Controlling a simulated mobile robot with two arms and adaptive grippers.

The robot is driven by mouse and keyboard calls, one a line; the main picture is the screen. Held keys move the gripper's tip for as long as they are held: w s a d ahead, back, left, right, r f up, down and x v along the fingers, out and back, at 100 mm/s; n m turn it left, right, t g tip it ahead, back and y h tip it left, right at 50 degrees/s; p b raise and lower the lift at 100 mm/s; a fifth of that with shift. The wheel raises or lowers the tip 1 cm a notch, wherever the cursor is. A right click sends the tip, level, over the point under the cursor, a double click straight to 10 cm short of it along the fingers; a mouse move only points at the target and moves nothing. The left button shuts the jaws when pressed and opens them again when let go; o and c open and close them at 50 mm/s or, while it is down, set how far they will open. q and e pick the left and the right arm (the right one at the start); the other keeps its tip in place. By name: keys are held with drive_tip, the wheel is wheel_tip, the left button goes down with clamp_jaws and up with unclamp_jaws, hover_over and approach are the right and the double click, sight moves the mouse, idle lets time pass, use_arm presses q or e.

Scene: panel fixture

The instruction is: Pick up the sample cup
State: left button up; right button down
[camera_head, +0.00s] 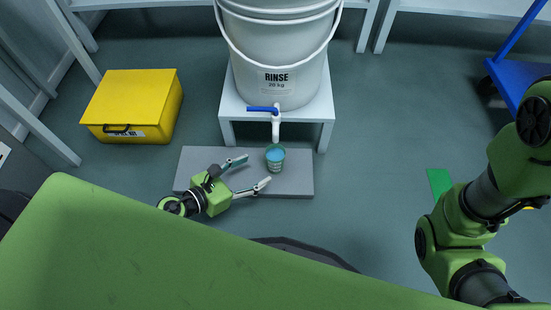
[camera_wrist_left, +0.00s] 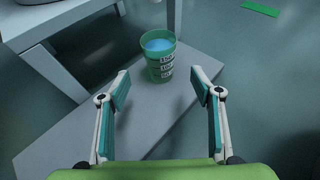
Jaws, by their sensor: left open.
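The sample cup (camera_head: 275,158) is a small green cup with blue contents, standing upright on a low grey slab (camera_head: 295,181) below the tap. In the left wrist view the cup (camera_wrist_left: 160,62) shows pale markings on its side. My left gripper (camera_head: 255,172) is open and low over the slab, its fingers pointing at the cup from the left. In the left wrist view the cup stands just beyond the open fingertips (camera_wrist_left: 162,88), roughly centred between them. The fingers appear apart from it. My right arm shows at the right, but its gripper is out of view.
A white bucket marked RINSE (camera_head: 280,60) sits on a white stand (camera_head: 229,108) behind the cup. Its tap (camera_head: 275,122) with a blue handle hangs just above and behind the cup. A yellow box (camera_head: 135,100) is on the floor at the left.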

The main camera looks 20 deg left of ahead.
sight(268, 163)
use_arm(q)
drive_tip(key=x, duration=0.4)
drive_tip(key=shift+w+d+f, duration=0.15)
drive_tip(key=shift+w+d, duration=0.05)
drive_tip(key=shift+w, duration=0.1)
drive_tip(key=shift+p+x, duration=0.3)
drive_tip(key=shift+x, duration=2.3)
drive_tip(key=shift+w, duration=0.1)
drive_tip(key=c, duration=1.4)
drive_tip(key=shift+c, duration=0.3)
drive_tip(key=shift+r, duration=0.4)
